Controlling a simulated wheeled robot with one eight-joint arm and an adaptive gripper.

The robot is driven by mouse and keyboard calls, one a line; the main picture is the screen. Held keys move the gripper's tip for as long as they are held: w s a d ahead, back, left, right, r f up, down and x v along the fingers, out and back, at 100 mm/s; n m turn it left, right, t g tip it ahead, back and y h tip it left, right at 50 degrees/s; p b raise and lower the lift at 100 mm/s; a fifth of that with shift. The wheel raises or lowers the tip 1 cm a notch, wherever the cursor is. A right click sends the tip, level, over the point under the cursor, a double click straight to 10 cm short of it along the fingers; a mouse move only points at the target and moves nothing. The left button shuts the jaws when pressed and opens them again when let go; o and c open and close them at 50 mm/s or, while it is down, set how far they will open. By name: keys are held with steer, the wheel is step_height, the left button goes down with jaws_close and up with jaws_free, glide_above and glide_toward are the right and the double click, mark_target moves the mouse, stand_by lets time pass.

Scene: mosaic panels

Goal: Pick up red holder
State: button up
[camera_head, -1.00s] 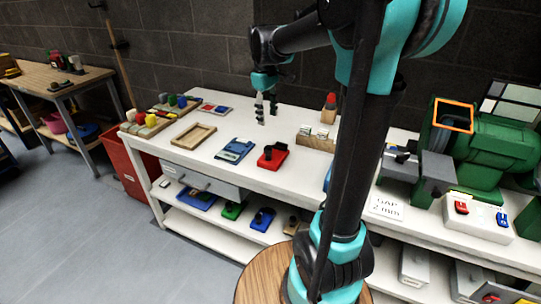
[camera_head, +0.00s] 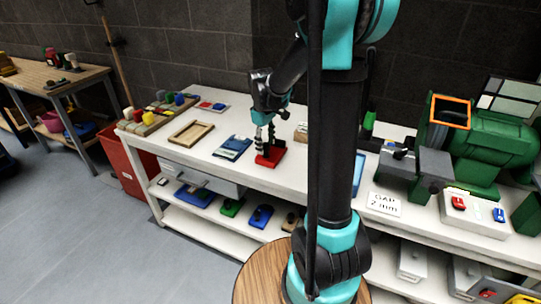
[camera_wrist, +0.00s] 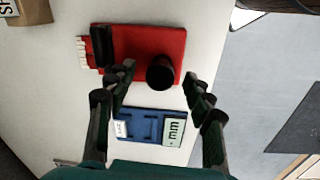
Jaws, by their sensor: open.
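The red holder (camera_head: 270,155) lies on the white workbench, a flat red plate.
A blue holder (camera_head: 233,148) lies left of the red one; it also shows in the wrist view (camera_wrist: 140,128). A wooden tray (camera_head: 191,134) is further left. A green machine (camera_head: 478,150) and a gap sign (camera_head: 384,203) stand right. The bench's front edge is close.

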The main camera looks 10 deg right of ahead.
steer(key=shift+f, duration=1.05)
jaws_close()
